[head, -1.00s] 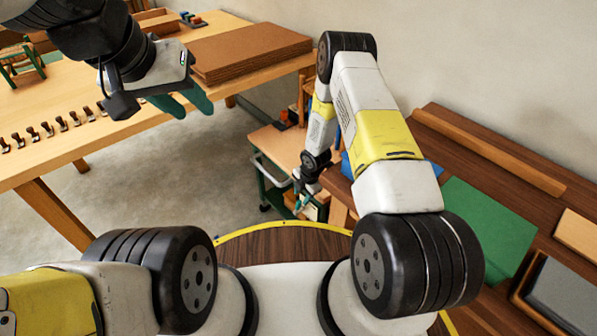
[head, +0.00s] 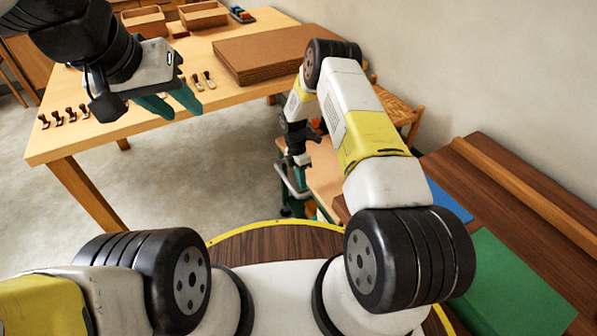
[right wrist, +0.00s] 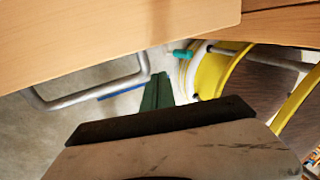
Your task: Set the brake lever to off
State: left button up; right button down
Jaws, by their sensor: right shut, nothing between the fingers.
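My right gripper (head: 302,162) hangs by the wooden-topped cart (head: 325,172) in the head view. In the right wrist view its dark green fingers (right wrist: 157,92) are together with nothing between them. A small teal-tipped piece (right wrist: 181,53) shows just beyond them, apart from them; I cannot tell whether it is the brake lever. No brake lever can be made out for certain in the head view, where my right arm covers part of the cart. My left gripper (head: 170,102) is open and empty, in front of the long table.
The cart's grey handle tube (right wrist: 90,98) is left of the fingers, and a wooden board edge (right wrist: 110,50) lies above them. The long table (head: 75,140) holds brown sheets (head: 260,50). A dark bench (head: 545,190) with a green mat (head: 505,285) is at right. Floor at left is clear.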

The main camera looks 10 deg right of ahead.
jog(key=s+d+f, duration=0.2)
jog(key=s+f, duration=0.4)
jog(key=f, duration=0.4)
jog(key=shift+d, duration=0.25)
jog(key=shift+f, duration=0.1)
